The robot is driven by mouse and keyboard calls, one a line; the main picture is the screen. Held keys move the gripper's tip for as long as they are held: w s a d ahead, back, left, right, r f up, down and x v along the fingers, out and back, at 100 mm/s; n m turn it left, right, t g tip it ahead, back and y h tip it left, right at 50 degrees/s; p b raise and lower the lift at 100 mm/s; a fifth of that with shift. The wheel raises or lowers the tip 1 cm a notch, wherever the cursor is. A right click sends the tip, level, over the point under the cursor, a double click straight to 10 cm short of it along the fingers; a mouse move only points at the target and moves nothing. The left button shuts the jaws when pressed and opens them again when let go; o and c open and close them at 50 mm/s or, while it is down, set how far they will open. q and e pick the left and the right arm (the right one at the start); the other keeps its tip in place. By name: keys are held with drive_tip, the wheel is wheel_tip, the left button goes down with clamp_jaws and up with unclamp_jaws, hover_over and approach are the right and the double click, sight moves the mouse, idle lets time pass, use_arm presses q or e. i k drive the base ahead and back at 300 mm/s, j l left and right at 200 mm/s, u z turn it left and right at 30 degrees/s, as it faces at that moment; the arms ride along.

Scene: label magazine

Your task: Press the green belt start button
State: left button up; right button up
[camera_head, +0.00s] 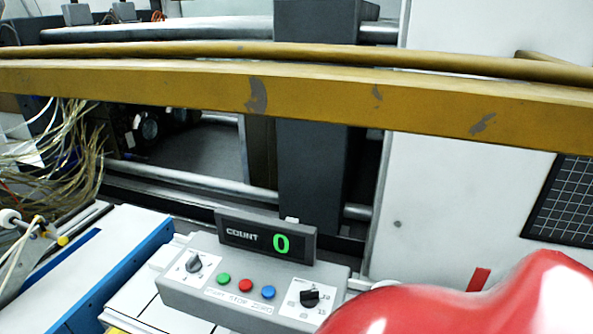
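The green belt start button (222,279) is a small round cap on the sloped front of a grey control box (185,292) at the bottom centre. It is the leftmost of three buttons in a row, with a red button (245,285) and a blue button (268,292) to its right. A label strip (238,301) lies below them. Nothing covers the green button in this view. Whether it is pressed in cannot be told. Neither of my grippers is in view.
A counter display (267,238) reading 0 stands behind the buttons. Dark knobs (194,264) and (310,298) flank them. A yellow rail (300,92) crosses above. A blue-edged white surface (100,262) and loose wires (62,160) are at left. A glossy red shape fills the bottom right.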

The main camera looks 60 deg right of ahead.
sight(224, 278)
drive_tip(key=k+j+z, duration=0.15)
drive_tip(key=k+z, duration=0.55)
drive_tip(key=l+z, duration=0.1)
drive_tip(key=l, duration=0.2)
drive_tip(key=i+l+z, duration=0.15)
drive_tip(key=l, duration=0.15)
